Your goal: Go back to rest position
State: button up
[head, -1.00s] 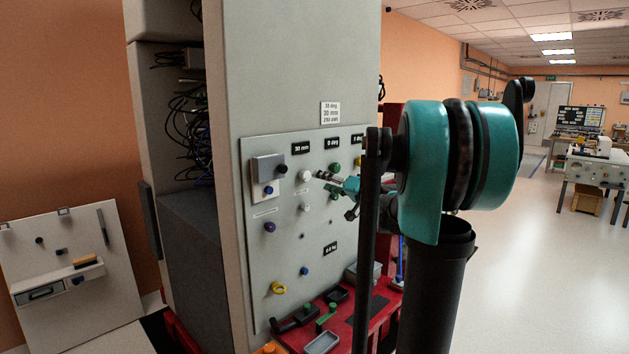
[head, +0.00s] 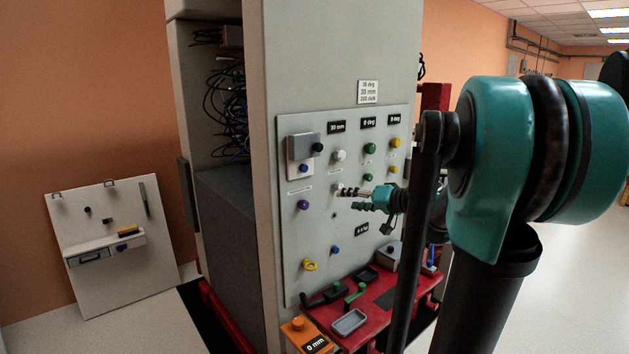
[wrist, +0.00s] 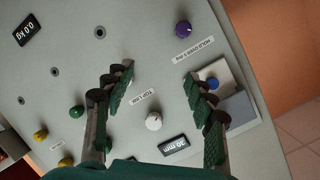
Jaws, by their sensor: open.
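My gripper (head: 354,194) is in front of the grey control panel (head: 292,240), below the upper white knob (head: 340,156) in the head view. In the wrist view my gripper (wrist: 158,78) has its two dark green, ridged fingers spread wide apart with nothing between the tips. The white knob (wrist: 153,121) shows between the fingers, further back against the panel. The purple knob (wrist: 183,28) lies beyond the right fingertip. The gap between fingertips and panel is hard to judge.
The panel carries green (head: 369,148) and yellow (head: 395,143) knobs and a grey block (head: 301,147). A red table (head: 375,317) with trays and small parts stands below. A white board (head: 110,270) leans at the left wall. Open floor lies at right.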

jog(key=s+a+f+g+h, duration=0.3)
jog(key=s+a+f+g, duration=0.1)
jog(key=s+f, duration=0.9)
jog(key=s+d+f+g+h, duration=0.1)
jog(key=s+d+f+h, duration=0.2)
jog(key=s+f, duration=0.3)
jog(key=s+d+f+g+h, duration=0.1)
jog(key=s+d+f+h, duration=0.2)
jog(key=s+f, duration=0.4)
jog(key=shift+s+d+n+g+h, duration=0.15)
jog(key=shift+d+n+g+h, duration=0.2)
jog(key=shift+d, duration=0.3)
